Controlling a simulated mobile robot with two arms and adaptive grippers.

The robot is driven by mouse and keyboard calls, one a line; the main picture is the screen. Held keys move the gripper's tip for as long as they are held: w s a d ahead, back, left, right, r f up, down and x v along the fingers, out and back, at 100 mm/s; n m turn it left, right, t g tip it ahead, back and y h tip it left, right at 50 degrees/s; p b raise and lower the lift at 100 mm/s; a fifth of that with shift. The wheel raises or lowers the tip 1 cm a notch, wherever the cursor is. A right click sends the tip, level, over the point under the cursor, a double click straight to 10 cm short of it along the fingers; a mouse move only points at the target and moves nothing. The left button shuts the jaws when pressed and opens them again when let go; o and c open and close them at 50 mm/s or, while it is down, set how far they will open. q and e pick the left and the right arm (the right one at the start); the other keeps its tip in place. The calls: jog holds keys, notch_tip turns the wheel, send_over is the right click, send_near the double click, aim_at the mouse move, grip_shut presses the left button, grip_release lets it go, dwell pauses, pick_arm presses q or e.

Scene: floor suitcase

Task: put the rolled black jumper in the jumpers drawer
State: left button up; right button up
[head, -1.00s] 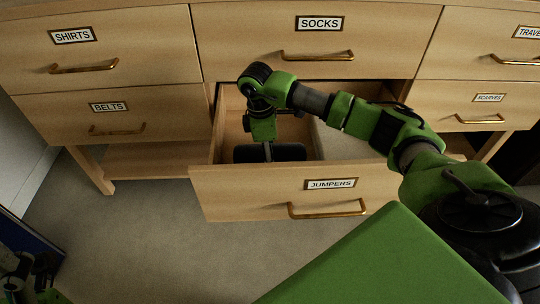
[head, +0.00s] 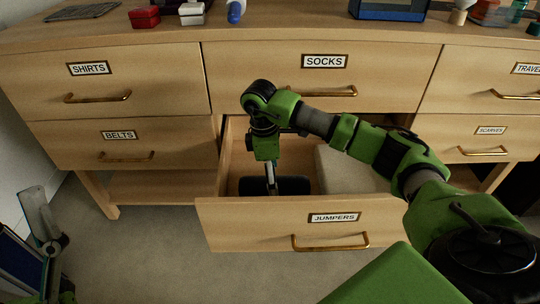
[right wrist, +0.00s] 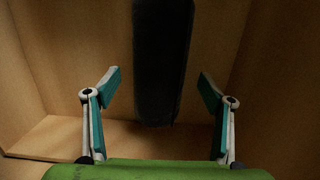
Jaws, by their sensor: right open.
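The rolled black jumper (head: 285,187) lies in the open jumpers drawer (head: 300,222), in its left part behind the front panel. In the right wrist view the jumper (right wrist: 163,55) is a long dark roll beyond my fingers. My right gripper (head: 270,180) is inside the drawer above the jumper. The right wrist view shows its two fingers (right wrist: 160,88) spread wide with nothing held between them. Part of my left gripper (head: 52,243) shows at the lower left edge; its jaw state is unclear.
A pale folded item (head: 345,168) lies in the drawer's right part. The socks drawer (head: 290,88) above and the belts drawer (head: 125,142) at left are shut. Small items, including a red box (head: 145,17), stand on the dresser top. A blue case edge (head: 22,270) shows at lower left.

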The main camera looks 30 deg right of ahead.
jog(key=r, duration=0.2)
jog(key=r+p, duration=0.1)
jog(key=r, duration=0.1)
jog(key=shift+w+a, duration=0.15)
jog(key=shift+a, duration=0.1)
notch_tip(320, 180, up, 3)
jog(key=shift+a+f+p, duration=0.1)
jog(key=shift+a+p, duration=0.05)
jog(key=shift+p, duration=0.45)
pick_arm(q)
jog(key=w+f+g+y, duration=0.2)
jog(key=w+f+g, duration=0.4)
jog(key=w+f, duration=0.2)
jog(key=shift+w+d+f+g+y, duration=0.15)
jog(key=shift+d+f+g+y, duration=0.25)
jog(key=shift+f, duration=0.6)
pick_arm(e)
jog(key=shift+w+r, duration=0.1)
jog(key=shift+r, duration=0.1)
